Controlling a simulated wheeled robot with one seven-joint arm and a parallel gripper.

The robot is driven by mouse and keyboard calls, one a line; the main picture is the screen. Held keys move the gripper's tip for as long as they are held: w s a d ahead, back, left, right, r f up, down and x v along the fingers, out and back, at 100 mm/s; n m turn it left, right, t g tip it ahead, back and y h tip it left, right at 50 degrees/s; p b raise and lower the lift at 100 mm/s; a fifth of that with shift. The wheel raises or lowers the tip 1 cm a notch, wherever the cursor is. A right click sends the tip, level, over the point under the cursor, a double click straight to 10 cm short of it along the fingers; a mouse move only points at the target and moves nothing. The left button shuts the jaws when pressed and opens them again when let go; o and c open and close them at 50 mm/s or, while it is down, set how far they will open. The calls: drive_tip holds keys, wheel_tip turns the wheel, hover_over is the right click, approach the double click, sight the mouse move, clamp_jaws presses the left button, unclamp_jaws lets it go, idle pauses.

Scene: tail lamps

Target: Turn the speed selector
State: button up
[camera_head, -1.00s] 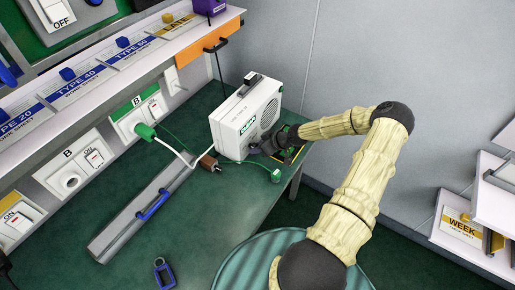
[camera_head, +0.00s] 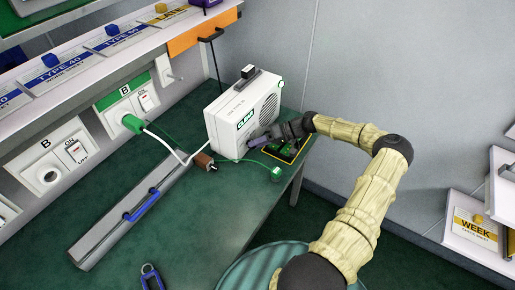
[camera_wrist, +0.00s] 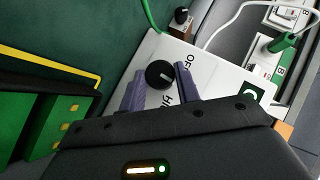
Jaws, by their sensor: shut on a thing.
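A white box-shaped device (camera_head: 228,122) with a green label and a round speaker grille stands at the far end of the green bench. In the wrist view, a round black knob (camera_wrist: 159,74) with a light pointer mark sits on its white face, with the letters "OFF" and "HI" printed beside it. My gripper (camera_wrist: 161,76) has its two purple fingers on either side of the knob, shut on it. In the head view, my gripper (camera_head: 262,141) reaches the device's lower right front. The knob is hidden there.
A yellow-edged tray (camera_head: 292,148) with green parts lies right beside the device. A small brown block (camera_head: 203,160) with a dark knob and cables lies on its left. A grey rail (camera_head: 128,220) with a blue handle lies along the bench. A sockets panel (camera_head: 68,155) lines the left.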

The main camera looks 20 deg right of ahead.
drive_tip(key=shift+f+m+y+b, duration=0.1)
drive_tip(key=shift+m+y+b, duration=0.2)
idle(0.4)
drive_tip(key=o, duration=1)
drive_tip(key=b+v, duration=0.2)
drive_tip(key=v, duration=1.5)
drive_tip(key=shift+d, duration=0.25)
